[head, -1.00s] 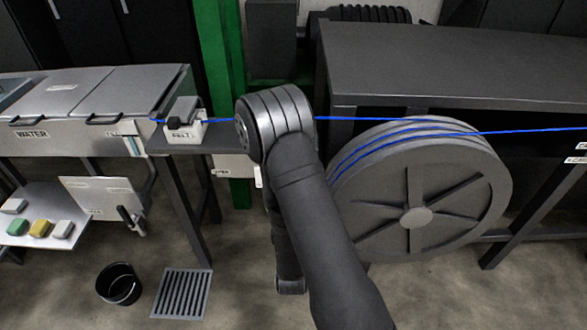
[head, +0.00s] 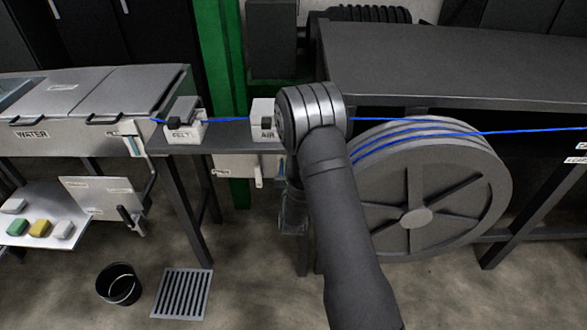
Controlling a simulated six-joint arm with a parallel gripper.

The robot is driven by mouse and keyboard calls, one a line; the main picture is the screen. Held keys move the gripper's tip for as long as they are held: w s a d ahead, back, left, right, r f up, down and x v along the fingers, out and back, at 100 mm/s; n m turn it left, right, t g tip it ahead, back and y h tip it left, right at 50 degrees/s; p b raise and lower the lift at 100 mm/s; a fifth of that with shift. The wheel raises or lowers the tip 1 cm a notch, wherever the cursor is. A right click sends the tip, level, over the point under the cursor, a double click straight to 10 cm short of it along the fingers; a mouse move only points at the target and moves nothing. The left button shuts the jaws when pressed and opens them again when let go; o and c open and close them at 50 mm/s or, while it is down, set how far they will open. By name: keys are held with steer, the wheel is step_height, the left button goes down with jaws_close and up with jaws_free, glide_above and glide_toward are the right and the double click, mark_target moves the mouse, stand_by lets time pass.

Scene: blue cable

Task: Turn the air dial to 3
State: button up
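A white box labelled AIR (head: 262,107) stands on the narrow shelf, right beside my arm's elbow, which covers its right side. A small dark part (head: 267,123) shows on its front; I cannot tell whether this is the dial, and no number is readable. The blue cable (head: 228,119) runs along the shelf to this box. My arm reaches up from the bottom right, and a dark lower part of it hangs below the elbow, left of the reel. My gripper's fingers do not show; the arm hides that area.
A white box labelled FELT (head: 187,133) sits left on the shelf (head: 226,138). A pale panel (head: 238,168) hangs below. The WATER trough (head: 75,125) is at left. A large grey reel (head: 455,195) stands close right of my arm. A bucket (head: 119,284) and grate (head: 181,293) lie on the floor.

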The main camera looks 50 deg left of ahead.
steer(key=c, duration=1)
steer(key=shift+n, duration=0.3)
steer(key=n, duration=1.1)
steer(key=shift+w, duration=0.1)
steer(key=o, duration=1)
